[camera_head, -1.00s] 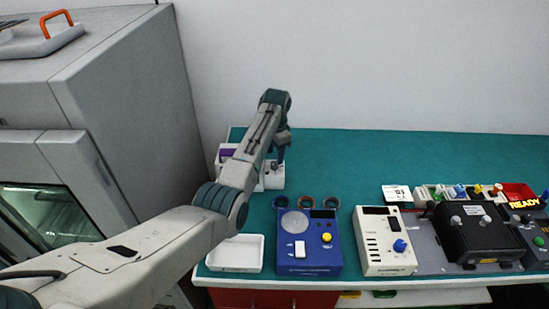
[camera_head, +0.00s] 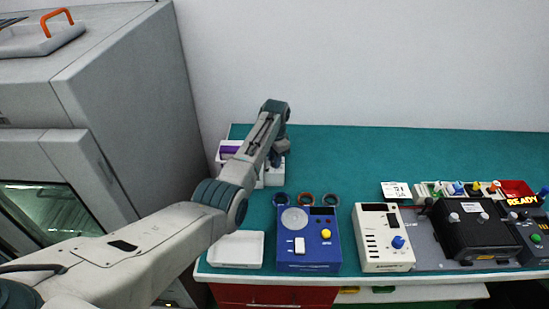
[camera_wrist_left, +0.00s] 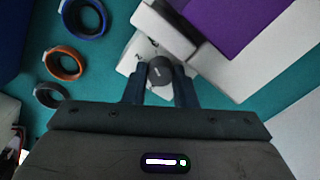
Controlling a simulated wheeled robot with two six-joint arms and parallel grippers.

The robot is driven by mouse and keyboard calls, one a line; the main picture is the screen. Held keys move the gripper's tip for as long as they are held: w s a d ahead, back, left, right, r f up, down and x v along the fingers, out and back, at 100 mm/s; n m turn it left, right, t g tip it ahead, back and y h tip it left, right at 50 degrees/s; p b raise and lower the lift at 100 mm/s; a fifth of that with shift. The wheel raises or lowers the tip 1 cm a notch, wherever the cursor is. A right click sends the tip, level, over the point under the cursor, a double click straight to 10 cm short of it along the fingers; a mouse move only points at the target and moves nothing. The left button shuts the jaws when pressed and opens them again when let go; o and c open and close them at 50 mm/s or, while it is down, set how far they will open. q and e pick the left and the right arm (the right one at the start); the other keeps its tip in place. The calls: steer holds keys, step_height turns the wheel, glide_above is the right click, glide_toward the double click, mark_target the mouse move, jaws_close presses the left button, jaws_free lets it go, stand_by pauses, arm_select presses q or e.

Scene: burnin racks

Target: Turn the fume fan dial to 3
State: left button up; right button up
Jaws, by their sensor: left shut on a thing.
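The fume fan unit is a white box with a purple panel (camera_head: 230,150), at the back left of the bench, partly hidden by my left arm. Its dial, a dark round knob (camera_wrist_left: 160,71), sits on a white base (camera_wrist_left: 137,52) in the left wrist view. My left gripper (camera_wrist_left: 161,82) is shut on the dial, with one dark finger on each side. In the head view this gripper (camera_head: 275,160) is at the unit's right side. The marks around the dial are too small and covered to read. My right gripper is not in view.
Three rings, blue, orange and dark, lie by the unit; the orange ring (camera_wrist_left: 64,63) is the middle one. A blue box (camera_head: 309,255), a white tray (camera_head: 236,250), a white meter with a blue knob (camera_head: 384,240) and a black device (camera_head: 478,235) stand along the front.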

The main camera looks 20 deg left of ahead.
arm_select(q)
steer(key=shift+r+m+p, duration=0.15)
steer(key=shift+m+p, duration=0.3)
steer(key=shift+m, duration=1.05)
steer(key=o, duration=1)
step_height(320, 180, up, 11)
steer(key=b, duration=0.2)
steer(key=shift+s+d+f+b, duration=0.15)
steer(key=shift+f+b, duration=0.05)
steer(key=shift+b, duration=0.15)
